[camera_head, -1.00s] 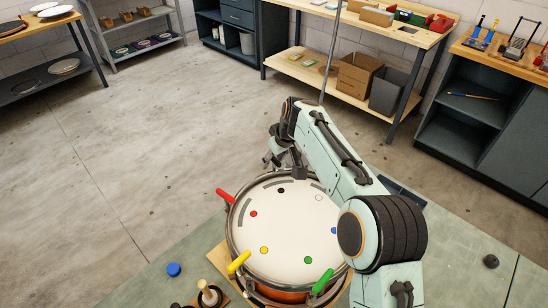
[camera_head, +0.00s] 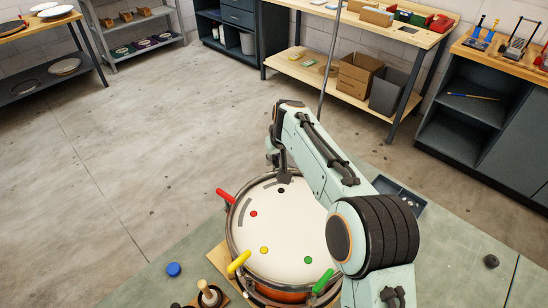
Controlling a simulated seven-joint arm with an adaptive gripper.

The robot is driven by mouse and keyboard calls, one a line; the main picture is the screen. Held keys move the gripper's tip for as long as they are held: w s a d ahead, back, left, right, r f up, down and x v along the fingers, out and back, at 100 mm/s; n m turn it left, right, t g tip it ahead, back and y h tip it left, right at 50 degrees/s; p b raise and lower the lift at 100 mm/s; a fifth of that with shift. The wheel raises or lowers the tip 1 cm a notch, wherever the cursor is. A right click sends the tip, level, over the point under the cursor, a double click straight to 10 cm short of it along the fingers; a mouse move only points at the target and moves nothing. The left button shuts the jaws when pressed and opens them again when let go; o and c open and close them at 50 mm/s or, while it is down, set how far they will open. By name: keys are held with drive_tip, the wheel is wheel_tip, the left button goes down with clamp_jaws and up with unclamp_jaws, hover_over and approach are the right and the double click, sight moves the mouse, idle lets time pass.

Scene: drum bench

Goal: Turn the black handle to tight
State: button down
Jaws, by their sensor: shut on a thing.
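The drum (camera_head: 290,238) stands on the bench with a white head and a metal rim. Its head has coloured dots, and a black dot (camera_head: 281,190) lies at the far side. My gripper (camera_head: 271,157) is at the far rim beyond the black dot, mostly hidden behind my wrist. It is shut; its place at the rim matches the black handle, which I cannot make out. A red handle (camera_head: 226,196), a yellow handle (camera_head: 239,262) and a green handle (camera_head: 322,281) stick out around the rim. My arm covers the right side of the drum.
A blue knob (camera_head: 173,269) and a wooden-handled tool (camera_head: 209,293) are on the bench left of the drum. A dark tray (camera_head: 408,196) lies behind my arm, and a dark knob (camera_head: 491,261) is far right. The bench left of the drum is mostly clear.

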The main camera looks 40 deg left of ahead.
drive_tip(key=m, duration=0.2)
drive_tip(key=m+t+h, duration=0.1)
drive_tip(key=m, duration=0.1)
drive_tip(key=shift+m+t, duration=0.3)
drive_tip(key=shift+m, duration=0.1)
drive_tip(key=m+h, duration=0.1)
drive_tip(key=m, duration=0.2)
drive_tip(key=shift+m+t, duration=0.3)
drive_tip(key=m+h, duration=0.2)
drive_tip(key=m, duration=0.1)
drive_tip(key=shift+m, duration=0.3)
drive_tip(key=shift+m+h, duration=0.7)
drive_tip(key=shift+m, duration=1.1)
drive_tip(key=shift+f, duration=0.1)
drive_tip(key=c, duration=1.1)
unclamp_jaws()
